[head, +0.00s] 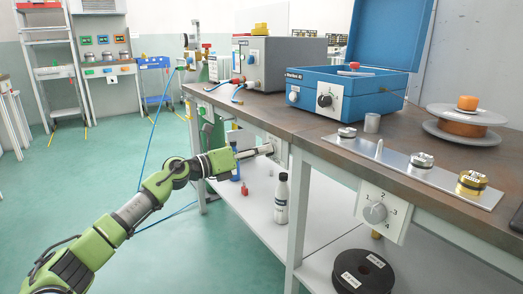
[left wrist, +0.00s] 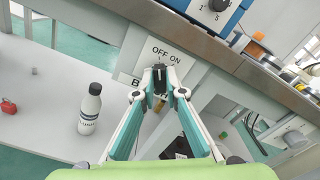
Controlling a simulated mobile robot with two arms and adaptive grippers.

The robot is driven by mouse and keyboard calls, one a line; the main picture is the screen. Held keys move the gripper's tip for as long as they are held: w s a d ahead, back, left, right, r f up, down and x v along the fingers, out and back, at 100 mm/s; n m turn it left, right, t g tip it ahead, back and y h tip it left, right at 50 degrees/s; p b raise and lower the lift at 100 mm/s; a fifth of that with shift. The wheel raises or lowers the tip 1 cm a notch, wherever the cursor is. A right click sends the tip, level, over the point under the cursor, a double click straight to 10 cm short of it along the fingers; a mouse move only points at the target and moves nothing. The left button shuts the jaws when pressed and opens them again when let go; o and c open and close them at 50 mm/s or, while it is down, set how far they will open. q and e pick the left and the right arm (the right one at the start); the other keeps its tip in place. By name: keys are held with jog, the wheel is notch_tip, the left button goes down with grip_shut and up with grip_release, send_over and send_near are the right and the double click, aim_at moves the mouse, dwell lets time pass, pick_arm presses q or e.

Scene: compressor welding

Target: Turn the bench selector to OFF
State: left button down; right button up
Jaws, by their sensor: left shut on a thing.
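The bench selector is a black knob (left wrist: 159,66) on a white plate (left wrist: 133,66) marked OFF and ON, fixed to the bench front. In the left wrist view my left gripper (left wrist: 159,78) has its two fingertips closed on the knob, just below the labels. The fingers hide part of the plate's lower lettering, and I cannot tell exactly which mark the knob points to. In the head view the same left gripper (head: 266,149) reaches from the left to the plate (head: 284,151) under the bench top. My right gripper does not show.
Another selector plate (head: 393,222) with a numbered dial hangs on the bench front at right. A white bottle (head: 281,199) and a black spool (head: 362,272) stand on the lower shelf. A blue case (head: 345,92) sits on the bench top (head: 258,113). The floor at left is open.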

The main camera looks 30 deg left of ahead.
pick_arm(q)
jog(key=shift+r, duration=0.1)
jog(key=c, duration=2.1)
grip_release()
jog(key=shift+v, duration=5.95)
